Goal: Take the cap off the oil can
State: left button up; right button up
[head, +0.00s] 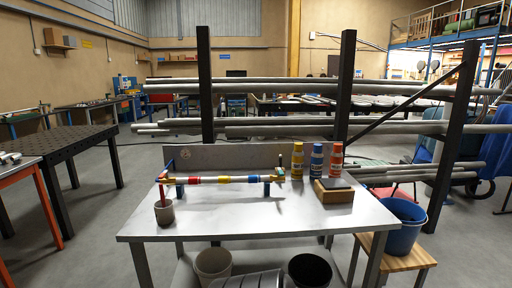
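Three small cans stand upright in a row at the back right of the metal workbench (230,222): a yellow can (297,162), a blue can (316,161) and a red can (336,161). They are too small to read, so I cannot tell which, if any, is the oil can. Their tops are too small to show whether a cap is on. Neither of my grippers is in view.
A striped tube (208,180) lies across two blue supports on the bench. A grey cup (164,212) with a red stick stands front left. A dark-topped wooden block (334,196) sits right. The bench's front middle is clear. A blue bucket (402,232) stands on a wooden stool.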

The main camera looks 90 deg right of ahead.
aim_at(299, 146)
jog(key=z, duration=2.5)
